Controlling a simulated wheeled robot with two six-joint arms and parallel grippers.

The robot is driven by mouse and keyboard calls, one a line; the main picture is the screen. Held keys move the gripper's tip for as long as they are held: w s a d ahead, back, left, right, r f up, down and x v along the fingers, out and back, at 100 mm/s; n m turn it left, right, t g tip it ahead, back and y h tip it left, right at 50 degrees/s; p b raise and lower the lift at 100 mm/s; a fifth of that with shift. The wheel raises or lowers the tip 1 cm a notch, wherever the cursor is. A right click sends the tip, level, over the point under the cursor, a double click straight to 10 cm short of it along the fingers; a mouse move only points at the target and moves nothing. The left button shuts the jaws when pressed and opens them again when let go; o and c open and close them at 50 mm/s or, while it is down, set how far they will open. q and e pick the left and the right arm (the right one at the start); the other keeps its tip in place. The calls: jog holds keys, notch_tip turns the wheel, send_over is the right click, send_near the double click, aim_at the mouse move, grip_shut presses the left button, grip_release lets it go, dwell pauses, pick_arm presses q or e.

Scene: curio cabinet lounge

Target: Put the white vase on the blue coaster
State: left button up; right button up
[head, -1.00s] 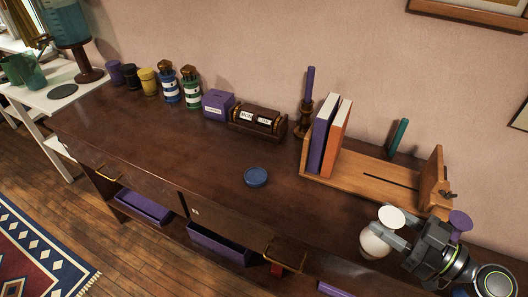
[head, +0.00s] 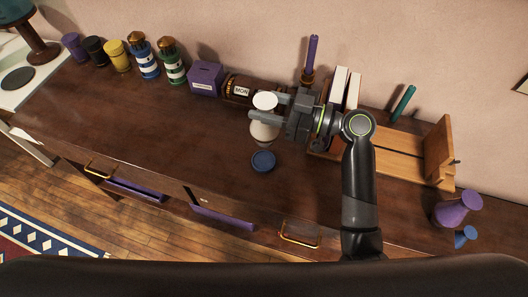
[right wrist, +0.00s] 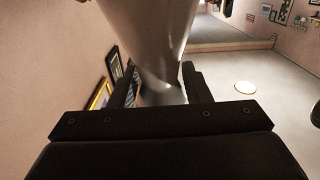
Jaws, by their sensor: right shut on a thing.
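The white vase (head: 264,131) is held by my right gripper (head: 268,109), which is shut around its narrow neck. The vase looks upright, with its round white top facing the head camera. Its neck and flare also show between the fingers in the right wrist view (right wrist: 150,45). The blue coaster (head: 263,161) lies on the dark wooden cabinet top, bare, just in front of the vase in the head view. I cannot tell how high the vase is above the cabinet top. My left gripper is not in view.
A purple box (head: 206,79) and a wooden day block (head: 240,88) stand behind the vase. A purple vase (head: 455,209) stands far right. The cabinet top left of the coaster is clear.

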aim_at(265, 134)
notch_tip(265, 134, down, 5)
jog(key=shift+a+p, duration=0.1)
jog(key=shift+p, duration=0.35)
notch_tip(265, 134, down, 4)
jog(key=shift+w+f+p, duration=0.1)
jog(key=shift+f+p, duration=0.15)
jog(key=shift+p, duration=0.15)
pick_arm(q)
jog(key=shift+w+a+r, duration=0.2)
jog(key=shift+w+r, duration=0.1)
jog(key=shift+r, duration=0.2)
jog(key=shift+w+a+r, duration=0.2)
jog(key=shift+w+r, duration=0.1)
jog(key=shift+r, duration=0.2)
pick_arm(e)
jog(key=shift+f, duration=0.15)
jog(key=shift+f, duration=0.15)
jog(key=o, duration=1.1)
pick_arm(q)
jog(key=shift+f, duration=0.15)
